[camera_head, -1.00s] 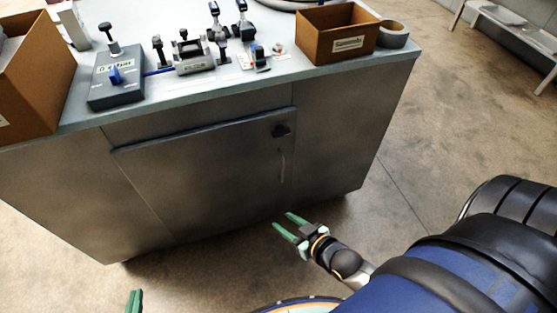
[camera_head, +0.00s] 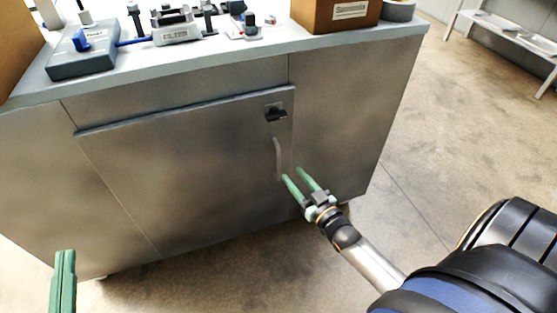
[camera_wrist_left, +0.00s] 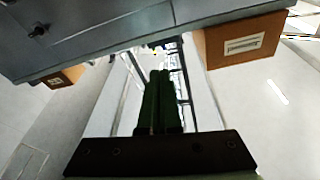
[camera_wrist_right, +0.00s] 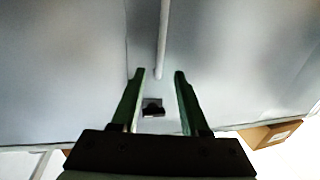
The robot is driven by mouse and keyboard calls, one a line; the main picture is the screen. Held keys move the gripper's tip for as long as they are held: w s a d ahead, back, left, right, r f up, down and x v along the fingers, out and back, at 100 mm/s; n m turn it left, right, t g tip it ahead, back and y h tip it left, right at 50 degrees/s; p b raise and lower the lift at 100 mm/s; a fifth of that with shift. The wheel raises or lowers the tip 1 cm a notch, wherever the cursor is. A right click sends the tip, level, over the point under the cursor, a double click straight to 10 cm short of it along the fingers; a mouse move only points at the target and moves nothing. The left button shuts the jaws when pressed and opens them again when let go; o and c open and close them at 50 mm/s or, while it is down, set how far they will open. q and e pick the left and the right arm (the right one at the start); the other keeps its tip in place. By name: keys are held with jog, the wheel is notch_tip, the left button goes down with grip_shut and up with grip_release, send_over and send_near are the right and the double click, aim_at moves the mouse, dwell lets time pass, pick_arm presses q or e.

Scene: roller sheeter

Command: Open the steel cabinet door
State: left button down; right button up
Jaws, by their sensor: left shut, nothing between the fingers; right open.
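The steel cabinet door (camera_head: 185,165) is the grey front panel of the cabinet and looks closed. A slim vertical handle (camera_head: 278,158) is on its right side, below a black latch knob (camera_head: 275,113). My right gripper (camera_head: 296,178) is open, with its green fingers pointing at the door just below and right of the handle. In the right wrist view the handle (camera_wrist_right: 163,40) shows beyond the fingertips, between their lines, with the black knob (camera_wrist_right: 152,107) between the fingers; contact is not evident. My left gripper (camera_head: 65,256) is shut and empty at the lower left, apart from the cabinet.
The cabinet top (camera_head: 230,50) holds a grey-blue box with a blue switch (camera_head: 85,48), a filter device (camera_head: 175,30) and a cardboard box (camera_head: 340,12). Its edge overhangs the door. Open floor (camera_head: 460,130) lies to the right, with a white rack (camera_head: 510,45) farther back.

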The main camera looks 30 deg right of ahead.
aim_at(279, 159)
jog(key=w+b, duration=0.2)
jog(key=w, duration=0.6)
jog(key=shift+w+d, duration=0.15)
jog(key=shift+w, duration=0.15)
pick_arm(q)
jog(key=s+r+m+t+h, duration=0.1)
jog(key=s+r+m+h, duration=0.2)
jog(key=r, duration=0.3)
jog(key=s+d+r+m+t+h, duration=0.1)
jog(key=s+r+m+h, duration=0.2)
jog(key=s+r+h, duration=0.1)
jog(key=shift+d+r+m+t+h, duration=0.2)
jog(key=shift+r+m+t+h, duration=0.2)
jog(key=shift+r+h, duration=0.65)
pick_arm(e)
jog(key=shift+w, duration=0.3)
pick_arm(q)
jog(key=shift+r+y, duration=0.25)
pick_arm(e)
jog(key=shift+c, duration=0.4)
grip_shut()
pick_arm(q)
jog(key=shift+w, duration=0.1)
